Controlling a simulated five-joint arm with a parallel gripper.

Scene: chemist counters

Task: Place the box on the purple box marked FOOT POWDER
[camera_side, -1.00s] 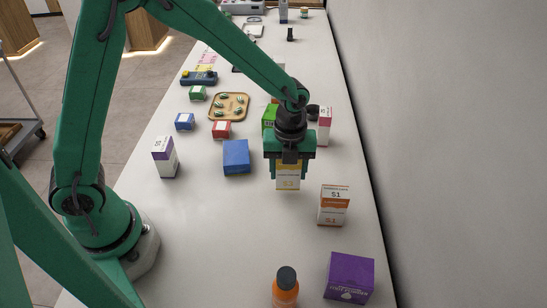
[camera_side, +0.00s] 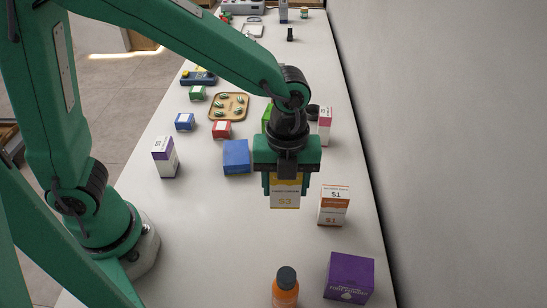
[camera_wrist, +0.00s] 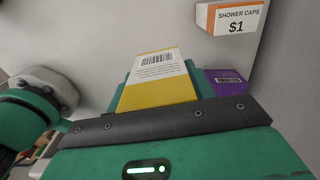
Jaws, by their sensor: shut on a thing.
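A yellow and white box (camera_side: 285,197) marked $3 hangs upright in my gripper (camera_side: 285,182), which is shut on it above the counter. In the wrist view the box (camera_wrist: 158,85) shows a barcode label and a yellow side between the green fingers. The purple box marked FOOT POWDER (camera_side: 349,279) stands on the counter at the front right of the side view. My gripper is behind it and to its left, well apart from it.
An orange and white shower caps box (camera_side: 333,206) stands just right of my gripper. An orange bottle with a black cap (camera_side: 286,288) stands left of the purple box. A blue box (camera_side: 236,157) and a white-purple box (camera_side: 165,158) stand to the left.

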